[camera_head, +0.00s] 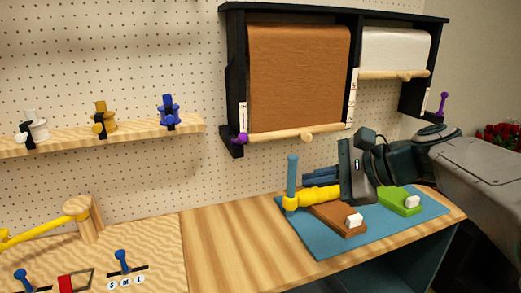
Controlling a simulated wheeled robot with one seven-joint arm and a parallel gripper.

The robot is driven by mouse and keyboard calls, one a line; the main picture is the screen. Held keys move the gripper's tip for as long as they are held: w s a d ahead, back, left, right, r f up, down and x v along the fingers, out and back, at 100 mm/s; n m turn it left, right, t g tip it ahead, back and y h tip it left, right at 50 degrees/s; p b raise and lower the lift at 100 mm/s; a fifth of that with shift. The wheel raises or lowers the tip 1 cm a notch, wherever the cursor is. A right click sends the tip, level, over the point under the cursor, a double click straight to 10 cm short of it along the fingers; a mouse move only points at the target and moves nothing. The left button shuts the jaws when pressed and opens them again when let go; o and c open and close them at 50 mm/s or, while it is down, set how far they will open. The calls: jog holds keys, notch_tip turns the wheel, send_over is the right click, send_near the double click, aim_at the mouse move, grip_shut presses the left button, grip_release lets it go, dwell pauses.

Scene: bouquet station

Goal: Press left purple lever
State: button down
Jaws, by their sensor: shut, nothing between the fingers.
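The left purple lever (240,139) is a small purple knob at the lower left end of the black wall rack, beside the brown paper roll (298,75). A second purple lever (442,103) stands up at the rack's right end, near the white paper roll (395,50). My gripper (306,174) reaches in from the right, its dark fingers pointing left and shut, with nothing held. It appears right of and lower than the left lever in the picture, apart from it. The gripper hides part of the blue mat.
A shelf (180,126) with ribbon spools is at left. The bench's middle (225,240) is clear.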

jog(key=r+m, duration=0.1)
jog(key=w+d+r+t+y, duration=0.1)
jog(key=r, duration=0.1)
jog(key=w+r+m, duration=0.1)
jog(key=r, duration=0.1)
jog(key=shift+w+d+r+m+t+y+b, duration=0.1)
jog(key=shift+w+d+m+t+y+b, duration=0.05)
jog(key=shift+d+m+t+y+b, duration=0.2)
jog(key=p, duration=0.1)
send_near(240, 139)
jog(key=shift+w+a+f, duration=1.6)
jog(key=shift+w, duration=0.8)
jog(key=shift+r, duration=0.1)
jog(key=shift+w+r+p, duration=0.1)
jog(key=shift+r+p, duration=0.05)
jog(key=shift+p, duration=0.85)
